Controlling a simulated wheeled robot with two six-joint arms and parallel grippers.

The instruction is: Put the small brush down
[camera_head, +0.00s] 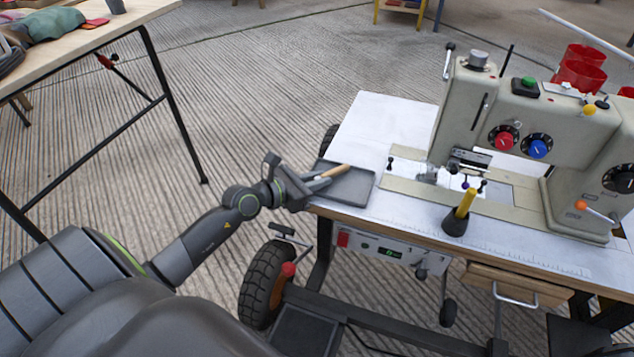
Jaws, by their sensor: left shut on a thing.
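The small brush (336,171) has a light wooden handle that shows beyond my left fingertips. My left gripper (318,182) is shut on it, over the left part of a dark grey tray (352,190). The tray lies at the near left corner of a white sewing-machine table (372,115). The brush's other end is hidden by the gripper. I cannot tell whether the brush touches the tray. My right gripper is not in view.
A large sewing machine (520,125) stands on the table, right of the tray. A yellow-handled tool in a black cone holder (457,219) stands near the front edge. Red cups (580,68) are behind. A wooden table (95,35) stands far left.

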